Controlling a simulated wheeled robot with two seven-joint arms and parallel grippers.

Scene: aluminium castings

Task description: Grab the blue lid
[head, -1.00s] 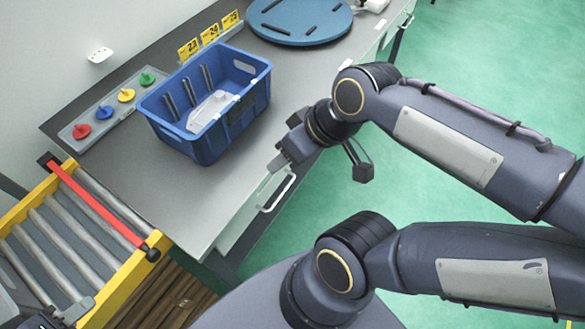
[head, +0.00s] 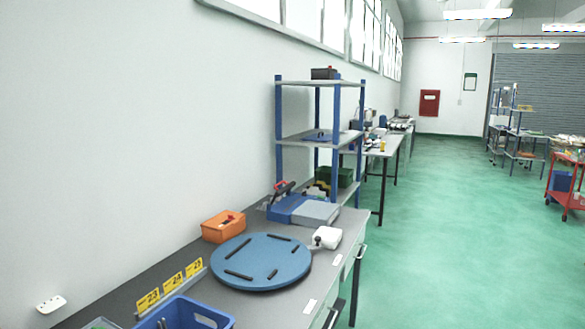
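A flat blue piece, which looks like the blue lid (head: 318,137), lies on the middle board of the shelf rack (head: 337,145) in the head view. It is small and far off, so its exact shape is hard to tell. Neither of my grippers is in view.
On the grey bench (head: 125,294), a round blue plate (head: 262,258) with dark bars lies near an orange bin (head: 222,226), a blue-grey device (head: 303,209) and a blue crate (head: 219,318). A green crate (head: 340,176) sits low in the rack. Green floor (head: 425,255) is open at right.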

